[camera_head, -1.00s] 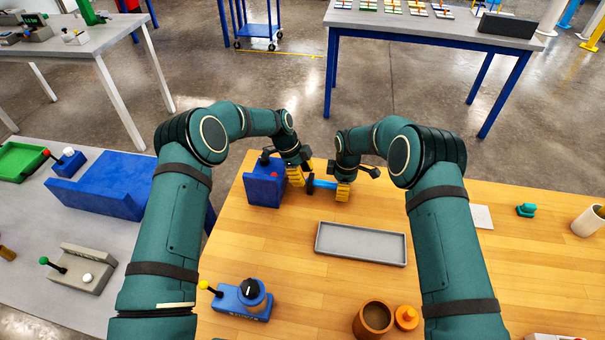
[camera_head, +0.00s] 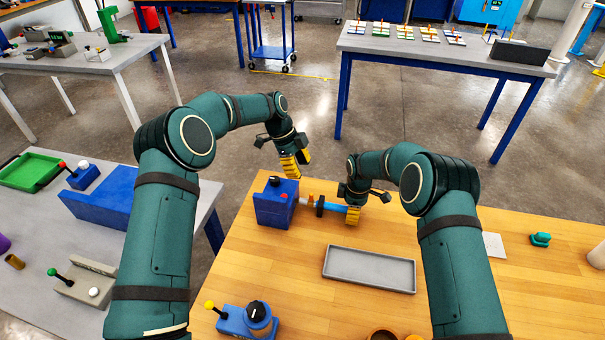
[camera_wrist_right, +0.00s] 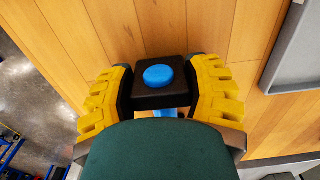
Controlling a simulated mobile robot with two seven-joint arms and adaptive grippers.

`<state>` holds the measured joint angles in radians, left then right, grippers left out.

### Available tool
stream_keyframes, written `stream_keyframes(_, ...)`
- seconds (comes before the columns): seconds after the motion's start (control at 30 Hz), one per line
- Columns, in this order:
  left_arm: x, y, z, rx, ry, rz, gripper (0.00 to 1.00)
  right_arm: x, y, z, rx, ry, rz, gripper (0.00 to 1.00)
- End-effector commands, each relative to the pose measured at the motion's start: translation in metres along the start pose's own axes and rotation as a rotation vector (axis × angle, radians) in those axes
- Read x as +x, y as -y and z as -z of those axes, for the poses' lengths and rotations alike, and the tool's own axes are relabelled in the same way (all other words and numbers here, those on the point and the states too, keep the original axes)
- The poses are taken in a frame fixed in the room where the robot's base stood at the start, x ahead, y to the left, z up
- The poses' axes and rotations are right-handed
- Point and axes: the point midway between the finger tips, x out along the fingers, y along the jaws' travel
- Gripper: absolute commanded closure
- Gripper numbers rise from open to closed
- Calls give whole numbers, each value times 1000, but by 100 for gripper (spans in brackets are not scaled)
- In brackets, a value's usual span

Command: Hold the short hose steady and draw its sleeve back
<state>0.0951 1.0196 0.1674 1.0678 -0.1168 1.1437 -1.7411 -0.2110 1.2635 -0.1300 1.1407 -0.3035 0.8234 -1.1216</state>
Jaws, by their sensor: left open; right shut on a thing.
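The short hose (camera_head: 334,208) is a thin blue tube, lying roughly level just right of a blue block (camera_head: 275,207). A black ring (camera_head: 320,206) sits around it, with a small orange part (camera_head: 310,200) between ring and block. I cannot tell which piece is the sleeve. My right gripper (camera_head: 353,214) is shut on the hose's right end. In the right wrist view its yellow fingers (camera_wrist_right: 162,92) flank a black square piece with a blue round face (camera_wrist_right: 158,76). My left gripper (camera_head: 297,164) is open and empty, behind and above the block, apart from the hose.
A grey tray (camera_head: 369,281) lies in front of the right gripper on the wooden table (camera_head: 290,265). A blue device with a black knob (camera_head: 257,312) stands at the near left. A small green piece (camera_head: 540,240) and a white card (camera_head: 493,246) lie right.

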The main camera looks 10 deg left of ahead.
Motion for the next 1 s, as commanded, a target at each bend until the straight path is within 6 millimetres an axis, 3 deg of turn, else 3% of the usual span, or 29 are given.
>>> stream_keyframes(0.33,-1,0,0,0,0,0,57,0,0,0,0,-1,-1,91)
stream_keyframes(0.37,-1,0,0,0,0,0,57,0,0,0,0,-1,-1,41)
stream_keyframes(0.43,-1,0,0,0,0,0,57,0,0,0,0,-1,-1,17)
stream_keyframes(0.47,-1,0,0,0,0,0,57,0,0,0,0,-1,-1,10)
stream_keyframes(0.83,0,0,0,0,0,0,57,-3,0,0,0,0,-1,10)
stream_keyframes(1.0,0,0,0,0,0,0,57,-25,-1,0,0,-1,-4,10)
